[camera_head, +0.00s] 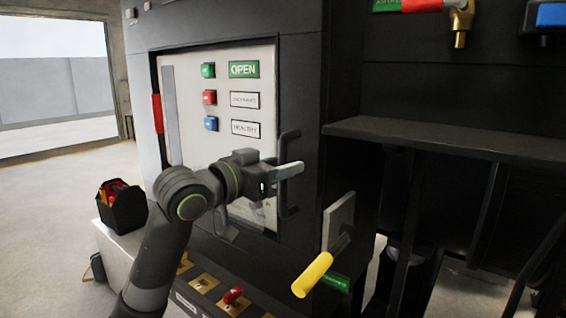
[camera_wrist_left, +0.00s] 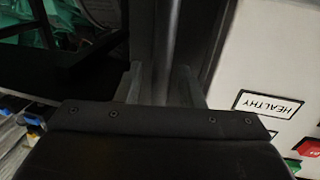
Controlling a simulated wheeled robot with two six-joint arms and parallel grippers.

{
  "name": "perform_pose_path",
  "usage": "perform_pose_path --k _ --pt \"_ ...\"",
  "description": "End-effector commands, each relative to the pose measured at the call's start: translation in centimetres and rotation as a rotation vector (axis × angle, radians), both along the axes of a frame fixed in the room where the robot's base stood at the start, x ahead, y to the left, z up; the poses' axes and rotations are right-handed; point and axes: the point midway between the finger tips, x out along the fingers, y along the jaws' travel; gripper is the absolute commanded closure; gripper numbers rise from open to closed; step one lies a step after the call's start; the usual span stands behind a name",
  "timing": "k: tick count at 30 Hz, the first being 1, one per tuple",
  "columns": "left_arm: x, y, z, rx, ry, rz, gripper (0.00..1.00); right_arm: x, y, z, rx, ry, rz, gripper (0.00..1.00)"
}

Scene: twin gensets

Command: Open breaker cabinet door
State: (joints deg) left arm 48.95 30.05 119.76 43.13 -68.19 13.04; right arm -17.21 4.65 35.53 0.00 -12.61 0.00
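The breaker cabinet door (camera_head: 213,110) is a light grey panel set in a dark frame and looks shut. It has green, red and blue buttons beside labels, one reading OPEN. A dark upright bar handle (camera_head: 289,200) is at its right edge. My left gripper (camera_head: 291,171) is at the handle's middle, its fingers pointing right and partly covering it. In the left wrist view, the handle bar (camera_wrist_left: 167,45) runs between the two spread fingers (camera_wrist_left: 158,86), with a gap on the left side; contact on the right is unclear. My right gripper is not in view.
A yellow-handled lever (camera_head: 313,275) sticks out below right of the door. A dark shelf (camera_head: 450,138) stands at the right. A black tool box (camera_head: 121,207) rests on a pale ledge at left. Several small switches line the panel below. Open floor is at far left.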

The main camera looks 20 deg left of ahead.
Motion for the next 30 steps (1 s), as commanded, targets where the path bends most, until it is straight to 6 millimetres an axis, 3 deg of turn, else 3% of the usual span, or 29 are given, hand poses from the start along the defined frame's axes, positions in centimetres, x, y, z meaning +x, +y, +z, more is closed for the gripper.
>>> perform_pose_path --k 11,19,30 --pt "0.29 -0.18 -0.04 0.001 -0.001 0.000 0.66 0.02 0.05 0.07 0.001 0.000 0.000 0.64" --pt "0.27 -0.17 -0.04 0.001 0.001 0.000 1.00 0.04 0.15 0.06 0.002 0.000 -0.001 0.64" --pt "0.24 -0.22 -0.05 0.001 0.000 -0.006 1.00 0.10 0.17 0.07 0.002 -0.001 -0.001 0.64"
